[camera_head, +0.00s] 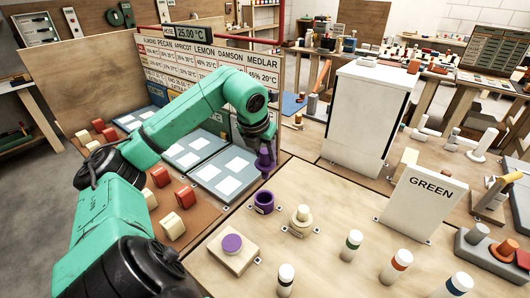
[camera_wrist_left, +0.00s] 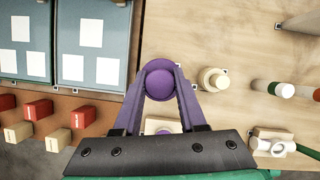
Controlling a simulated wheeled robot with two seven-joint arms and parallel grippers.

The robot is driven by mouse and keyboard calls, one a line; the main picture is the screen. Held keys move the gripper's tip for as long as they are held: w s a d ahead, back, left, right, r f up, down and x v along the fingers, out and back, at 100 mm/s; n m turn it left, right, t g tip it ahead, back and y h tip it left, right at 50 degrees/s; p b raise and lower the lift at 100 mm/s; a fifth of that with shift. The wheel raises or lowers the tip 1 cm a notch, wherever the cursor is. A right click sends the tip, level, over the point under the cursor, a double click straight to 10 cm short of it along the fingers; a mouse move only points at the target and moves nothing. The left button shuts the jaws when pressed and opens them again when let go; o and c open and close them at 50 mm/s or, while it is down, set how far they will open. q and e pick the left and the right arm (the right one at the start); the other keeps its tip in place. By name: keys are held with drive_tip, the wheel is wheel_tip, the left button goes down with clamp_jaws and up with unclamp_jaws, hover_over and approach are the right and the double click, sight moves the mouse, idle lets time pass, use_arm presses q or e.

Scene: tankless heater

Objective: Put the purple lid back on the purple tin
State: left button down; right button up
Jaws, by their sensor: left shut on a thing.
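My left gripper (camera_head: 265,160), with purple fingers, is shut on the purple lid (camera_wrist_left: 159,84), a small round piece between the fingertips in the left wrist view. In the head view, the lid is hard to tell from the fingers. The purple tin (camera_head: 263,208) stands upright and open on the wooden table, with a dark inside. The gripper is above the tin, with a gap between them in the head view. My right gripper is in neither view.
A wooden block with a purple disc (camera_head: 232,244) sits in front of the tin. A cream knobbed container (camera_head: 301,217) stands to its right. Several capped cylinders and a GREEN sign (camera_head: 415,203) stand farther right. Blue-grey panels with white squares (camera_head: 226,175) lie to the left.

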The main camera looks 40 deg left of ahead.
sight(264, 178)
use_arm(q)
drive_tip(key=shift+a+f, duration=0.15)
drive_tip(key=shift+f, duration=0.1)
wheel_tip(264, 178, down, 4)
drive_tip(key=b, duration=0.4)
drive_tip(key=shift+a+r, duration=0.1)
drive_tip(key=shift+a, duration=0.05)
drive_tip(key=shift+f+b, duration=0.55)
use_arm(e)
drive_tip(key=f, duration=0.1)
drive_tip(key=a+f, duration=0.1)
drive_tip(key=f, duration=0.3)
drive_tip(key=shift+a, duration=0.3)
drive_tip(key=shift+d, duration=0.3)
use_arm(q)
drive_tip(key=shift+f+b, duration=1.6)
drive_tip(key=shift+f, duration=0.05)
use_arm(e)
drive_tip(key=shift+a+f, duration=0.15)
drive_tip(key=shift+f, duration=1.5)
use_arm(q)
drive_tip(key=shift+f+b, duration=0.65)
drive_tip(key=shift+f, duration=0.05)
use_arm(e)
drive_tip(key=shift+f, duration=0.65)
use_arm(q)
drive_tip(key=shift+f+b, duration=2.1)
drive_tip(key=shift+f, duration=0.05)
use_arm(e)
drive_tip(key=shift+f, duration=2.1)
